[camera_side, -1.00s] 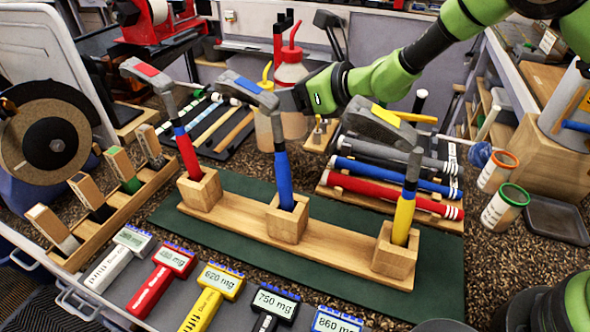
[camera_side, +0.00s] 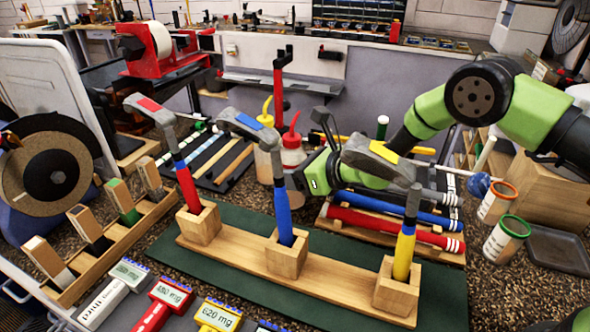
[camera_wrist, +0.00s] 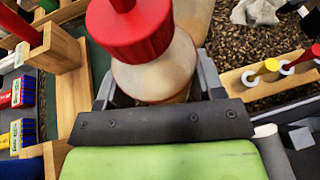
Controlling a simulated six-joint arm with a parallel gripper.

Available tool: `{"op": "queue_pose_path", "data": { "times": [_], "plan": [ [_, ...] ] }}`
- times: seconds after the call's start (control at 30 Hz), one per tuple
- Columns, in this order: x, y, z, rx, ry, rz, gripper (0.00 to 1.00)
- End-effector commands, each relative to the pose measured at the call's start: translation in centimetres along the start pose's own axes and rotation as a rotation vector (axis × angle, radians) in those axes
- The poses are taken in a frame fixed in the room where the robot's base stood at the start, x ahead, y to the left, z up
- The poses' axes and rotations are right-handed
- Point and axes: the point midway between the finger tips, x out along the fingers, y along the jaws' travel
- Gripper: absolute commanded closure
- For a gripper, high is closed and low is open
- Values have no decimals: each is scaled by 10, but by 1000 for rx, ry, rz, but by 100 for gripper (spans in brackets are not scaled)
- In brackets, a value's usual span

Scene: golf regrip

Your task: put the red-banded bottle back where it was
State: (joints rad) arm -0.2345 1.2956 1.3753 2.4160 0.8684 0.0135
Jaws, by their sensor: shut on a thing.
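The red-topped bottle (camera_side: 294,157) has a translucent, pale brown body and a thin red nozzle.
A yellow-topped bottle (camera_side: 266,158) stands close to the left. Three clubs stand in a wooden block rack (camera_side: 335,281) in front. A rack of coloured grips (camera_side: 395,226) lies to the right, and a dark tray of tools (camera_side: 205,155) to the left.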

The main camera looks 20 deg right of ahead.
Motion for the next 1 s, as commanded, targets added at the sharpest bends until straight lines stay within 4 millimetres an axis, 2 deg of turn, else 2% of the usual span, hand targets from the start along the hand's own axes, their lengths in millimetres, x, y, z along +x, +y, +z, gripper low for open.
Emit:
{"op": "queue_pose_path", "data": {
  "times": [0.37, 0.4, 0.5, 0.83, 1.0],
  "plan": [
    [2, 0, -3, 0, -2, 0, 68],
    [2, 0, -3, 0, -1, 0, 31],
    [2, 0, -3, 0, -1, 0, 13],
    [0, 0, -4, 1, -1, 0, 13],
    [-14, -1, -3, 1, -1, -2, 13]
  ]
}}
